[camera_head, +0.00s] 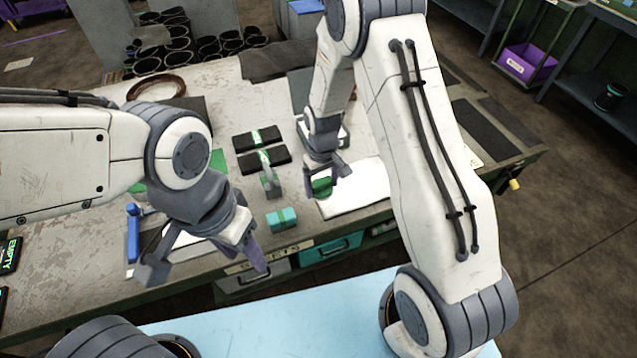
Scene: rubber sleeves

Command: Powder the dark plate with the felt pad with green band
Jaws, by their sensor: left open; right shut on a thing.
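My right gripper (325,174) is shut on a small green object (321,187), which looks like the felt pad with the green band. It is above or at a white sheet (358,186); I cannot tell whether it touches. A dark flat plate (300,88) lies behind my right arm, partly hidden; I cannot tell whether it is the task's dark plate. My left gripper (203,264) is open and empty over the table's front edge.
A teal block (281,219) and a grey upright piece (268,184) stand between my grippers. A blue piece (133,236) is near my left gripper. Black rings (180,45) lie at the back. The worn table (70,270) has bare room at front left.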

